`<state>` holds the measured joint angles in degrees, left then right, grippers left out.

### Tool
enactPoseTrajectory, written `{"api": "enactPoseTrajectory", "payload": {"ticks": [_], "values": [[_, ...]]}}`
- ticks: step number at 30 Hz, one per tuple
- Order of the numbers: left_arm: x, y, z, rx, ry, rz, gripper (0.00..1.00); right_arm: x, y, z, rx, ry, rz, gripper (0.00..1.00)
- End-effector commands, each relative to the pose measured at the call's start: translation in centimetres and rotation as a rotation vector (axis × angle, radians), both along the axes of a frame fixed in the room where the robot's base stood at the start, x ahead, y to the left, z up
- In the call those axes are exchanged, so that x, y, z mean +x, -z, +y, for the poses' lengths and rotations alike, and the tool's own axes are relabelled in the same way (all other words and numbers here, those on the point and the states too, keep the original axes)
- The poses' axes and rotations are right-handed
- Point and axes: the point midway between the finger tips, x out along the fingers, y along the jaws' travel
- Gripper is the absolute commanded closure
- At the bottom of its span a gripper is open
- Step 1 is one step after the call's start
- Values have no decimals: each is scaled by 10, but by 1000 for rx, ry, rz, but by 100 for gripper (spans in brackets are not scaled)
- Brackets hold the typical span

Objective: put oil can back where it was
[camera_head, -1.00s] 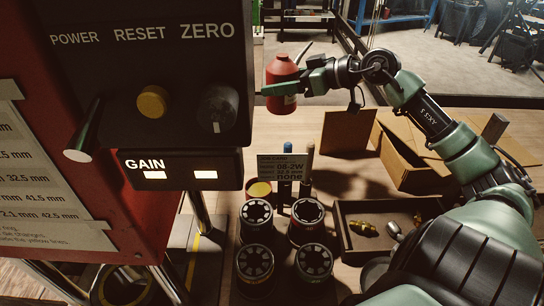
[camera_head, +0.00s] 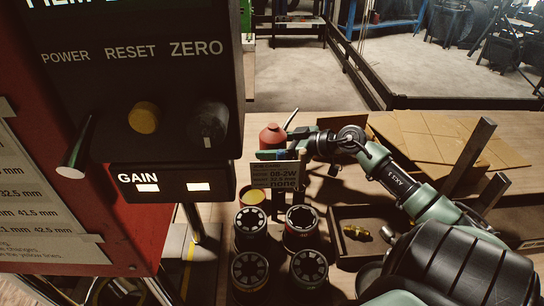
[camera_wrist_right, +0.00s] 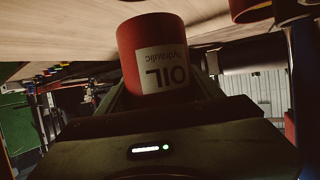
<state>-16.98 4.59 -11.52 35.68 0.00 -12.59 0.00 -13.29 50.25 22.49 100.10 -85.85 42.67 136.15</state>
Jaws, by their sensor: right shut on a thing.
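The red oil can (camera_head: 273,137) with its thin spout stands upright behind the job card in the head view. Its lower part is hidden by the card. My right gripper (camera_head: 283,154) is shut on the can, coming from the right. In the right wrist view the can (camera_wrist_right: 155,40) sits between the fingers, its white "OIL hydraulic" label upside down. The wooden bench top (camera_wrist_right: 60,35) shows close beside it. I cannot tell whether the can's base touches the bench. My left gripper is not in view.
The job card (camera_head: 262,177) stands just in front of the can. Several round die sets (camera_head: 250,222) and a yellow-topped tin (camera_head: 252,193) are nearby. A dark tray (camera_head: 372,255) with brass fittings lies right. Cardboard (camera_head: 440,135) is behind my right arm. The crimper panel (camera_head: 150,80) fills the left.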

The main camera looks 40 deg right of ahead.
Motion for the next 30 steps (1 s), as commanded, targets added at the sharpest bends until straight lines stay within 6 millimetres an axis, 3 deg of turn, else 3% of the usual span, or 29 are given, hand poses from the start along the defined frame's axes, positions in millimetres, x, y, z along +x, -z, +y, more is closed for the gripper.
{"api": "enactPoseTrajectory", "payload": {"ticks": [8,20,21,22,23,30], "values": [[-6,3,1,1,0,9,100,1,33,0,4,2,-5,99],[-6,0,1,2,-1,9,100,1,36,0,3,2,-3,99],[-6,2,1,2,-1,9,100,0,40,1,3,0,2,23],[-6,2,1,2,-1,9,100,0,40,0,2,0,2,15],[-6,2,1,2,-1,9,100,0,40,1,2,0,2,12],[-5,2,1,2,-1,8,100,0,40,0,2,0,2,12]]}}
